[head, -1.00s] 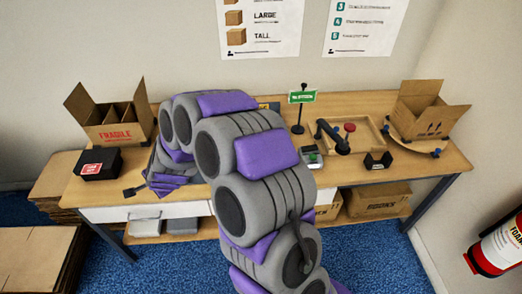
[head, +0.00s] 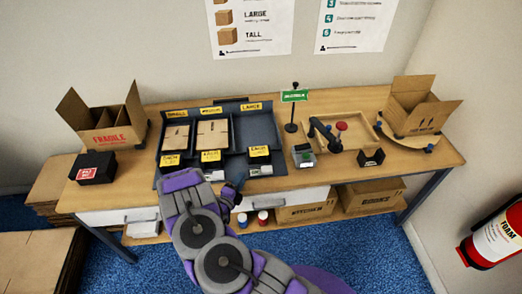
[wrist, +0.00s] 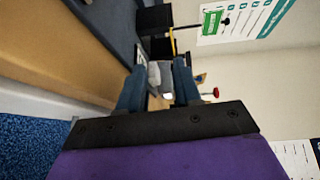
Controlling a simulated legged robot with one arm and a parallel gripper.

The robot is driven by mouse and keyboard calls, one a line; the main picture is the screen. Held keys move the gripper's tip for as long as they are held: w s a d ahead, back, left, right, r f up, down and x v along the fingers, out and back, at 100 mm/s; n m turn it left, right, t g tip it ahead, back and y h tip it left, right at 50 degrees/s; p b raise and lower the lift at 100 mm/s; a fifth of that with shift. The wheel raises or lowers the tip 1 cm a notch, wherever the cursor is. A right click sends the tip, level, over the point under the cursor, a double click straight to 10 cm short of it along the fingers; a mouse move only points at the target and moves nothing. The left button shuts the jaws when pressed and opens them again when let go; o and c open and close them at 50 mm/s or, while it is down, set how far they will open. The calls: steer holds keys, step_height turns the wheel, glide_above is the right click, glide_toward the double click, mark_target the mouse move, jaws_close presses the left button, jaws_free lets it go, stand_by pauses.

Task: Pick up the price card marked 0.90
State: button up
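Three yellow price cards stand at the front of the grey-blue sorting tray (head: 237,137) in the head view: a left card (head: 171,159), a middle card (head: 211,156) and a right card (head: 259,151). Their printed prices are too small to read, so I cannot tell which is marked 0.90. My gripper (head: 236,186) is at the bench's front edge, just in front of the tray, below and between the middle and right cards. In the wrist view its two blue fingers (wrist: 159,88) are apart, with pale and grey shapes seen between them. I see nothing held.
Flat cartons lie in the left and middle compartments; the right one looks empty. A black box (head: 93,169) and an open FRAGILE carton (head: 108,125) are left. A green sign (head: 294,96), a small grey device (head: 303,156) and a wooden tray (head: 367,132) are right.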

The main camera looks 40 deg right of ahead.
steer(key=shift+s+a+r+h, duration=0.35)
steer(key=shift+s+r+h, duration=0.05)
steer(key=shift+s+r, duration=0.05)
steer(key=shift+w+d, duration=0.15)
steer(key=shift+d, duration=0.05)
glide_toward(259, 151)
steer(key=d, duration=0.2)
steer(key=shift+w+d+f+b, duration=0.2)
steer(key=shift+d+f+b, duration=0.15)
steer(key=shift+f+b, duration=0.05)
steer(key=shift+w+d+r, duration=0.15)
steer(key=shift+w+d, duration=0.05)
steer(key=shift+w, duration=0.2)
steer(key=shift+w+d+r, duration=0.15)
steer(key=shift+w+r, duration=0.05)
steer(key=shift+w, duration=0.15)
steer(key=x, duration=0.2)
steer(key=b+x, duration=0.1)
steer(key=x, duration=0.3)
steer(key=shift+s+d+f+b, duration=0.2)
steer(key=shift+d+f+b, duration=0.05)
steer(key=shift+d+b, duration=0.05)
steer(key=shift+w+a+r, duration=0.1)
steer(key=shift+a+r, duration=0.1)
steer(key=shift+a, duration=0.4)
steer(key=shift+c, duration=0.5)
steer(key=c, duration=0.3)
steer(key=shift+d+f, duration=0.1)
steer(key=shift+d, duration=0.35)
jaws_close()
